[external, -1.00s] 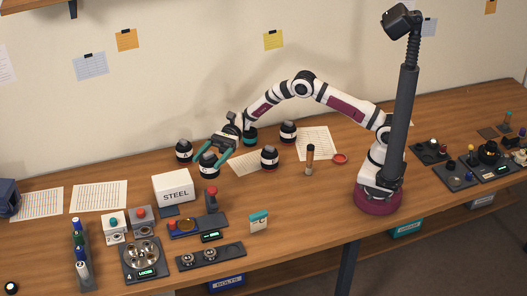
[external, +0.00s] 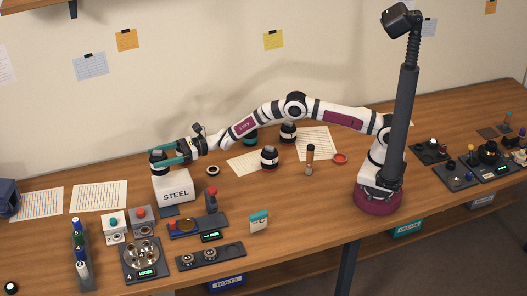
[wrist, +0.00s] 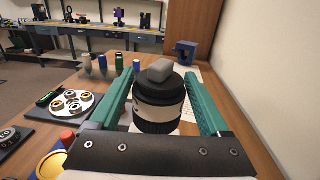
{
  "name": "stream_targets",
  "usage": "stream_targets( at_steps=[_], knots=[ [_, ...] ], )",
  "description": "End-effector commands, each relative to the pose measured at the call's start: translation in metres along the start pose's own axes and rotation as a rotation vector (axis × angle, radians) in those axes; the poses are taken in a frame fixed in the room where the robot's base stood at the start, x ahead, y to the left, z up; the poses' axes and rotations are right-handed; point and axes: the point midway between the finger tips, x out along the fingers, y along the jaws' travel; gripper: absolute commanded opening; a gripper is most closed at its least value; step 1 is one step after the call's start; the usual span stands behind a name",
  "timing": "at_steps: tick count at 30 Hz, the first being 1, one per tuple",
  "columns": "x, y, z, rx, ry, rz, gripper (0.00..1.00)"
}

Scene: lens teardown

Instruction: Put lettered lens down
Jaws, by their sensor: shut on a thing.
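A black lens barrel with a cream band (wrist: 158,112) stands upright between the green fingers of my gripper (wrist: 160,105), with a grey block on its top. My gripper is shut on this lens. No letter can be read on it. In the external view the gripper (external: 172,158) is at the back left, at or just above the white box marked STEEL (external: 175,188). The held lens shows there as a dark shape (external: 158,156) partly covered by the fingers. Whether it touches the box is unclear.
More banded lenses (external: 269,158) (external: 288,133) stand behind and right of the gripper. A small dark ring (external: 212,170) lies right of the box. In front are a round tray (external: 142,255), a red-knobbed stand (external: 211,200) and a bottle rack (external: 80,255). Paper sheets (external: 98,196) lie left.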

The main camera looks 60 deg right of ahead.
Motion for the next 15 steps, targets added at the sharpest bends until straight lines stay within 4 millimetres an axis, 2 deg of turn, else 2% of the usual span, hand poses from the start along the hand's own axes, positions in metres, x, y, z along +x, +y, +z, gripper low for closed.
stream_targets(
  at_steps=[3,6,15],
  knots=[
    [0.001,0.001,-0.024,0.002,0.001,0.0,0.0],
    [0.001,0.001,-0.035,0.001,-0.002,0.0,0.0],
    [0.0,0.0,-0.037,0.0,-0.002,0.0,0.0]
  ],
)
